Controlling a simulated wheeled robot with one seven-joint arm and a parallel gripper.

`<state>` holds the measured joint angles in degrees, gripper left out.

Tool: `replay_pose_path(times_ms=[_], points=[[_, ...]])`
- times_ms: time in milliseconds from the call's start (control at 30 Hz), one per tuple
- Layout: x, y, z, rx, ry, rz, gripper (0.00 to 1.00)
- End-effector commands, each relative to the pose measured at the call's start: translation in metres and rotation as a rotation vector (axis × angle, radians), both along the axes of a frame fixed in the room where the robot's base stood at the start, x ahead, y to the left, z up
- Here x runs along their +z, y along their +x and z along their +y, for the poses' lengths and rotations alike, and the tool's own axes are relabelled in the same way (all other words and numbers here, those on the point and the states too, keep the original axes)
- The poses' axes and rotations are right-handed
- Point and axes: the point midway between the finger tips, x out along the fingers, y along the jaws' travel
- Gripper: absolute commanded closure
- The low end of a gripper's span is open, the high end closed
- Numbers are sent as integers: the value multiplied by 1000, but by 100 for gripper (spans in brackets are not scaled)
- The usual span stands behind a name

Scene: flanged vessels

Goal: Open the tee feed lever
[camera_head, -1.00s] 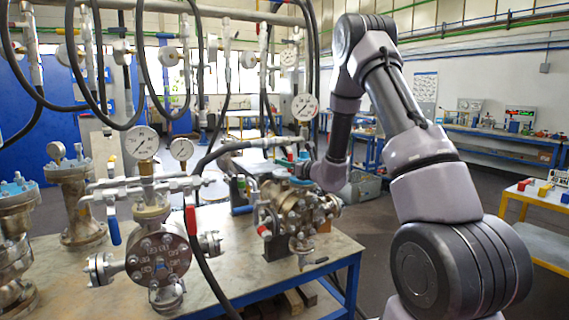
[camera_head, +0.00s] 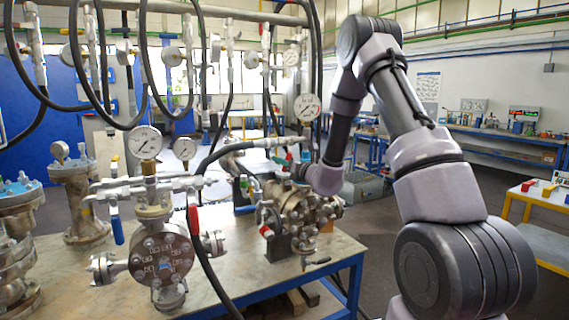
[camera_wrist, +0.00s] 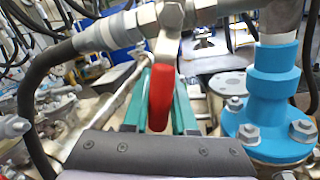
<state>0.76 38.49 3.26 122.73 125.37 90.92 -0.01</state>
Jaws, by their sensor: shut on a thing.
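The tee feed lever has a red handle (camera_wrist: 160,97) that hangs down from a metal valve fitting (camera_wrist: 172,14) in the wrist view. My gripper (camera_wrist: 160,85) has teal fingers, one on each side of this handle, and is shut on it. In the head view my gripper (camera_head: 297,168) is at the top of the flanged vessel (camera_head: 300,212) on the right of the bench, too small there to show the grip clearly.
A blue flanged fitting (camera_wrist: 267,105) stands close to the right of my fingers. A black hose (camera_wrist: 48,90) curves down on the left. Another flanged vessel with gauges (camera_head: 160,258) stands left on the bench (camera_head: 235,283). Black hoses hang overhead.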

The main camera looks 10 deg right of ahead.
Motion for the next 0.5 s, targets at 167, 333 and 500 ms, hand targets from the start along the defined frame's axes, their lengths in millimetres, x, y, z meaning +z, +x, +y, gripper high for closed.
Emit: replay_pose_path(times_ms=[167, 333, 500], points=[[5, -3, 7, 0, 121, 39, 100], [8, -4, 12, 0, 209, 68, 100], [11, -5, 15, -1, 262, 85, 100]])
